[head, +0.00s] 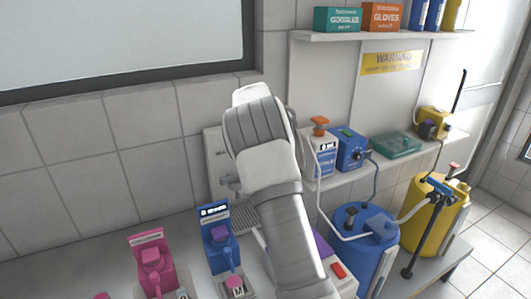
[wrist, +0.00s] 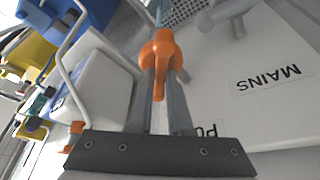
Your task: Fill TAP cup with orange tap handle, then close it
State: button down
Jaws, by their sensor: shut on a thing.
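The orange tap handle (wrist: 160,52) is near the top middle of the wrist view, on the front of a white panel. My gripper (wrist: 160,82) is shut on it, with one grey finger on each side of the handle's lower part. In the head view my arm covers the gripper and the orange handle. The TAP cup cannot be made out in either view, and neither can any water flow.
The white panel (wrist: 270,115) has a MAINS label and a grey tap (wrist: 228,12). A grating (head: 246,216) lies beside my arm. Pink (head: 153,264) and blue (head: 219,236) dispensers stand left; a blue tank (head: 362,255) and yellow tank (head: 445,215) stand right.

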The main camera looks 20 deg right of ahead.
jog(key=shift+r, duration=0.1)
dwell(0.3)
jog(key=c, duration=0.8)
grip_release()
jog(key=shift+c, duration=0.2)
jog(key=v, duration=1.7)
jog(key=shift+r, duration=0.15)
jog(key=shift+s, duration=0.1)
